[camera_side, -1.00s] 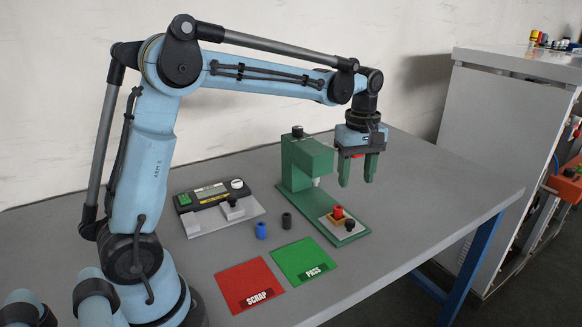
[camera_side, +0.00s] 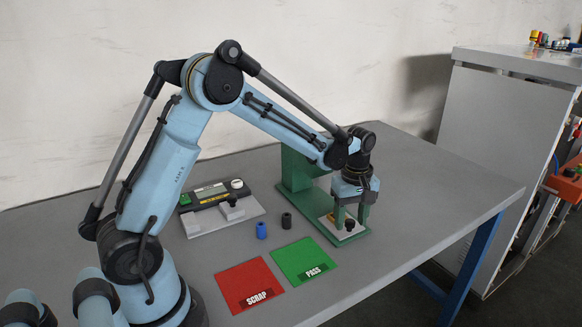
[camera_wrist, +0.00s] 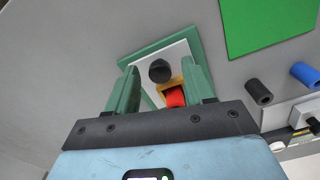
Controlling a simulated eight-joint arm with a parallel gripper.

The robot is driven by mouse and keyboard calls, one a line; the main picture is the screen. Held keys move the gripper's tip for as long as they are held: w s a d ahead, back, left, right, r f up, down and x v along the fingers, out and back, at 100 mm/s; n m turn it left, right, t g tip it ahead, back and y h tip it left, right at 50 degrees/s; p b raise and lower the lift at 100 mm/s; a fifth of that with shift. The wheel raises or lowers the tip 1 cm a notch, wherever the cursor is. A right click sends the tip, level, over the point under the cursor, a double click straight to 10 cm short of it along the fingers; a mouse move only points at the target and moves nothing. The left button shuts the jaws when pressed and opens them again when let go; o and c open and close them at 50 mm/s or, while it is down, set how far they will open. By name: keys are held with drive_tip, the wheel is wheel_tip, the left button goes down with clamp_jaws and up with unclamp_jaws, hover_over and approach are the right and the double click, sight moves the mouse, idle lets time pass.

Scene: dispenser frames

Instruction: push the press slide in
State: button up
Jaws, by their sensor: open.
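The green press (camera_side: 297,175) stands on the table, its upper part largely hidden behind my arm. Its pale slide (camera_side: 331,226) sits on the green base with a black knob (camera_side: 350,226) at its front end. In the wrist view the knob (camera_wrist: 159,71) stands between the fingers, with a red part (camera_wrist: 175,97) in a yellow nest (camera_wrist: 161,91) behind it. My gripper (camera_side: 349,221) points down and is open low over the slide, one finger each side of the knob; it also shows in the wrist view (camera_wrist: 161,66). I cannot tell whether the fingers touch the slide.
A red SCRAP mat (camera_side: 250,284) and a green PASS mat (camera_side: 303,258) lie in front. A gauge unit (camera_side: 209,195) is further left. Table right of the press is clear.

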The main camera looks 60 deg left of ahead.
drive_tip(key=shift+f, duration=0.1)
clamp_jaws()
drive_tip(key=shift+a, duration=1.75)
unclamp_jaws()
